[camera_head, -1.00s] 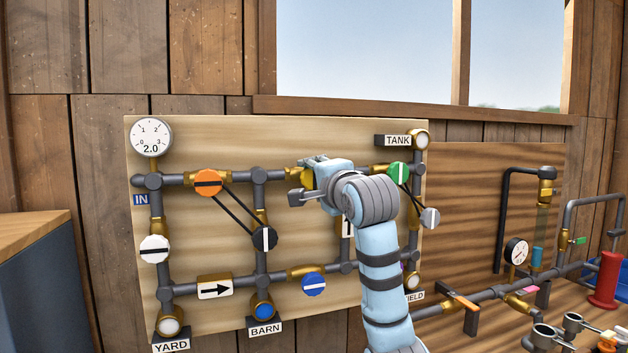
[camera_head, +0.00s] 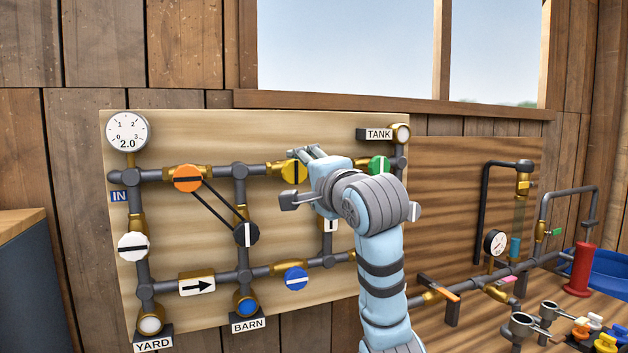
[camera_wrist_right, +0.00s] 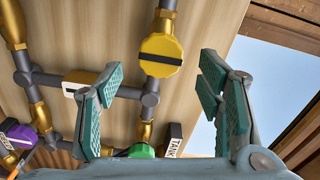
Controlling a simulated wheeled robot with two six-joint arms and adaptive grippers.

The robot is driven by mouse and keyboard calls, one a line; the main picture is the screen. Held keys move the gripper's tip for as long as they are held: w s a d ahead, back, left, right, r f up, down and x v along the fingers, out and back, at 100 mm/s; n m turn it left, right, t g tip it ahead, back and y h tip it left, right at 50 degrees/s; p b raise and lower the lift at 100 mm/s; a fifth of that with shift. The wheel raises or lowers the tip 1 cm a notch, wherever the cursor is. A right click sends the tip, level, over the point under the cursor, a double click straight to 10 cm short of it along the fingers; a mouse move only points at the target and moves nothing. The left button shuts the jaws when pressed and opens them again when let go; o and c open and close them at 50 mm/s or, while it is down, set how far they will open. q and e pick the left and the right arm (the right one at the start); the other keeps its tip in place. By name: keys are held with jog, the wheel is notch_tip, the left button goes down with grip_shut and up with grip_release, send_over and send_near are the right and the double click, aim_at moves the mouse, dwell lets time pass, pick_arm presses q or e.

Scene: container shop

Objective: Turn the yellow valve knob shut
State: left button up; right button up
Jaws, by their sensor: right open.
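The yellow valve knob (camera_head: 294,171) sits on the upper pipe of the pale board, between the orange and green knobs. Its black bar stands upright in the head view. In the right wrist view the yellow knob (camera_wrist_right: 161,56) shows whole, and its bar lies across the picture. My right gripper (camera_head: 296,178) is open beside the knob, at its right in the head view. In the right wrist view its two padded fingers (camera_wrist_right: 161,85) stand wide apart, with the knob seen in the gap and clear of both. My left gripper is not in view.
An orange knob (camera_head: 187,178) is linked by dark rods to a black knob (camera_head: 246,234). A green knob (camera_head: 379,166) is close behind my right wrist. A gauge (camera_head: 128,131) reads 2.0. A blue knob (camera_head: 295,279) is below. More pipework stands at right.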

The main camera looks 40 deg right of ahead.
jog(key=v, duration=0.6)
jog(key=shift+s, duration=0.2)
jog(key=shift+a, duration=0.1)
